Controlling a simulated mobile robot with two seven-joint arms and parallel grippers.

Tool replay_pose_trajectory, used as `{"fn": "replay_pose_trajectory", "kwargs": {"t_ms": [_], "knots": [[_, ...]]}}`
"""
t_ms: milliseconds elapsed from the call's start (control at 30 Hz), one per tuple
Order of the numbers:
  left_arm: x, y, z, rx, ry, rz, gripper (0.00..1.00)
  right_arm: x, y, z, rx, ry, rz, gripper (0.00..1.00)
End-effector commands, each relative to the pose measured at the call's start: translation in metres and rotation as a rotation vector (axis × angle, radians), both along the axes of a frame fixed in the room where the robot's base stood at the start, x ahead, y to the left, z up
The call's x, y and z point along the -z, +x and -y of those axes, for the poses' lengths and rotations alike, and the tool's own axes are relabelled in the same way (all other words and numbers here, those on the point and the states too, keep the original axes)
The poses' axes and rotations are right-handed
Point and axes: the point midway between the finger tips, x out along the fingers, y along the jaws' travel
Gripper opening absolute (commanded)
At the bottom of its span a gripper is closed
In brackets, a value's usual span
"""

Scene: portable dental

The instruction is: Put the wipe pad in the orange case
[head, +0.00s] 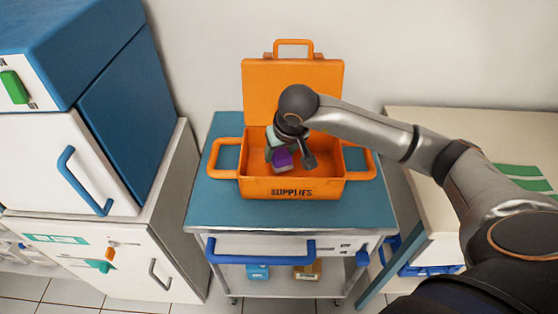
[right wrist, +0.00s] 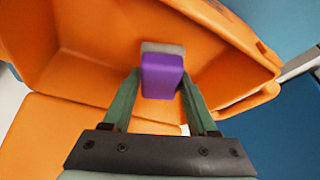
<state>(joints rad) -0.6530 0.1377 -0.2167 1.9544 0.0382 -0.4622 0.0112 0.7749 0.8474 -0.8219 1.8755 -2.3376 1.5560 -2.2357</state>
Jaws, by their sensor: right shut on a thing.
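The orange case (head: 252,187) stands open on the blue-topped cart, its lid (head: 258,88) raised at the back and "SUPPLIES" on its front. My right gripper (head: 288,150) reaches down over the case's open tray. It is shut on the wipe pad (head: 283,160), a small purple block with a greyish end. In the right wrist view the wipe pad (right wrist: 162,78) sits between the two green fingers, with the orange case walls (right wrist: 95,55) around it. I cannot tell whether the pad touches the case floor. My left gripper is not in view.
The cart's blue top (head: 220,215) is clear around the case. A blue handle bar (head: 260,252) runs along its front. A white-and-blue cabinet (head: 80,150) stands at left. A cream counter (head: 470,125) is at right, beneath my right arm. The case has orange side handles.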

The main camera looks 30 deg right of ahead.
Motion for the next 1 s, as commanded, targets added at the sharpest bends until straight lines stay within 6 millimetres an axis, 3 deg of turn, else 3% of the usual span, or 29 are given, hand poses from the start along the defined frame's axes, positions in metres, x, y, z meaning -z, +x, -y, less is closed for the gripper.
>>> {"fn": "replay_pose_trajectory", "kwargs": {"t_ms": [267, 633, 667, 900, 1000], "knots": [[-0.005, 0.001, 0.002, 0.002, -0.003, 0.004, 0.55, 0.034, 0.003, -0.002, 0.000, 0.001, -0.003, 0.05], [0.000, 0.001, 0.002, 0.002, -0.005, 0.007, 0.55, 0.040, 0.004, -0.001, -0.001, -0.001, 0.001, 0.05], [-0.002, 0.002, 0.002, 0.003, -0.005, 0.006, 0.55, 0.039, 0.004, -0.001, -0.001, 0.000, 0.000, 0.61], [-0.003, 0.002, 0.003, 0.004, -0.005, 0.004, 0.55, 0.038, 0.004, -0.001, 0.000, 0.000, 0.000, 0.88], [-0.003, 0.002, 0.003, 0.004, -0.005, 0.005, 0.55, 0.038, 0.004, -0.001, 0.000, 0.000, 0.000, 0.89]]}}
